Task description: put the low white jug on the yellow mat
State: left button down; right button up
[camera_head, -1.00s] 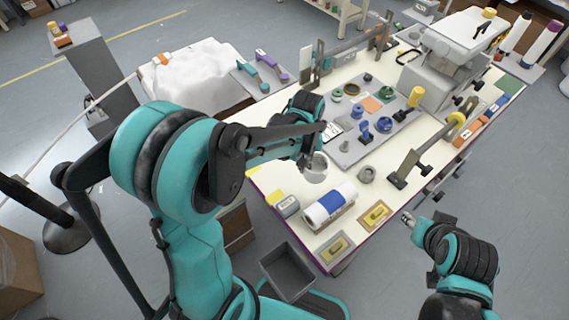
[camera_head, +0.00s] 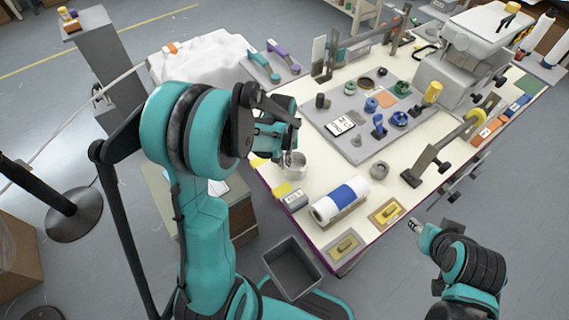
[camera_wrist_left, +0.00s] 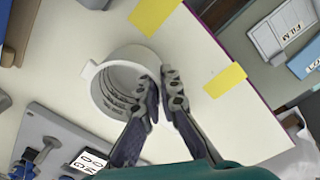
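The low white jug (camera_head: 295,164) is at the left part of the cream table; it also shows in the left wrist view (camera_wrist_left: 108,92), with its open mouth facing the camera. My left gripper (camera_wrist_left: 160,84) has its two fingers closed on the jug's wall. I cannot tell whether the jug touches the table. Two flat yellow pieces show beside the jug in the left wrist view, one nearer the gripper (camera_wrist_left: 224,79) and one further off (camera_wrist_left: 153,12); I cannot tell which is the mat. My right gripper (camera_head: 415,225) is off the table's front edge, too small to read.
A grey board (camera_head: 345,152) with several small parts lies behind the jug. A dark open bin (camera_head: 292,268) is below the table.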

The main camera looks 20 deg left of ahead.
pick_arm(q)
jog(key=c, duration=2.2)
grip_release()
jog(key=shift+f, duration=0.15)
jog(key=o, duration=0.5)
